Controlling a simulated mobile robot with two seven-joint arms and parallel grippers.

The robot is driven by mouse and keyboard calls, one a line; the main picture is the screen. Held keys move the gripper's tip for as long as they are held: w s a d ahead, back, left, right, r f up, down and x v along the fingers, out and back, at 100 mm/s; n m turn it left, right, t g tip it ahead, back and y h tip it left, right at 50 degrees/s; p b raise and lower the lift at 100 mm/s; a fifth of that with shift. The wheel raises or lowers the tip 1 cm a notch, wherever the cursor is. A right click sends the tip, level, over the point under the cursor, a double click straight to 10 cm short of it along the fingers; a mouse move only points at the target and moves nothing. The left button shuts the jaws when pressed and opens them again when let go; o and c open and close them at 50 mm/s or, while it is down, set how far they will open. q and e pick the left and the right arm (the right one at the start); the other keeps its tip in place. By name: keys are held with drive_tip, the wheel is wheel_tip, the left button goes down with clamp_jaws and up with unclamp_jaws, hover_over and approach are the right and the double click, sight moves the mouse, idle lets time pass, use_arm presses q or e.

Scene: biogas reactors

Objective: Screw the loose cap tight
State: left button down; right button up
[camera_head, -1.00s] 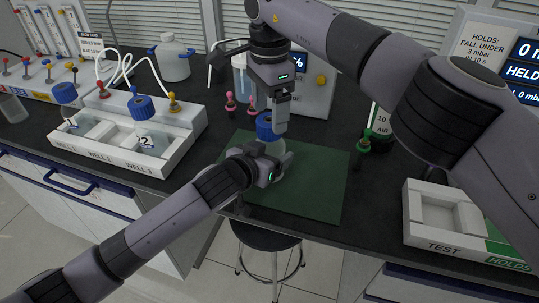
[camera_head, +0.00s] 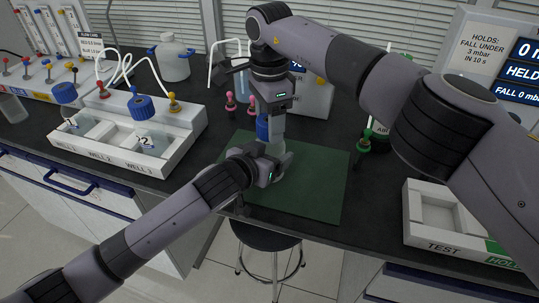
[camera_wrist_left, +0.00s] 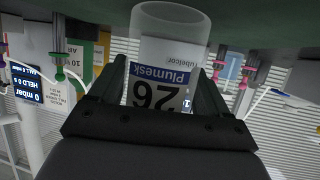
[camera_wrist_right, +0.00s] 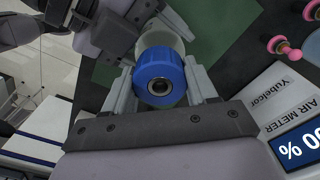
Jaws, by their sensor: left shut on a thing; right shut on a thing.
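A clear bottle with a white label (camera_wrist_left: 160,85) reading "Plumesk" and "26" stands on the green mat (camera_head: 318,185). Its blue cap (camera_wrist_right: 160,75) sits on the bottle's top, with a round metal-rimmed port in its middle. The cap also shows in the head view (camera_head: 262,128), partly hidden by my right gripper. My left gripper (camera_head: 275,163) is shut on the bottle's body from the near left side. My right gripper (camera_head: 272,128) comes from above and is shut on the cap, one finger on each side. Whether the cap is fully seated cannot be told.
A white rack (camera_head: 130,140) with wells holds blue-capped bottles at the left. A white jug (camera_head: 172,60) stands behind it. Pink-topped fittings (camera_head: 231,101) and a green-topped fitting (camera_head: 364,144) stand near the mat. A white test station (camera_head: 440,218) is at the right.

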drive_tip(key=shift+m, duration=1.2)
drive_tip(key=o, duration=1.2)
drive_tip(key=shift+c, duration=0.2)
drive_tip(key=shift+r, duration=2.3)
drive_tip(key=shift+c, duration=0.5)
drive_tip(key=shift+r+n, duration=1.6)
drive_tip(key=shift+r, duration=0.15)
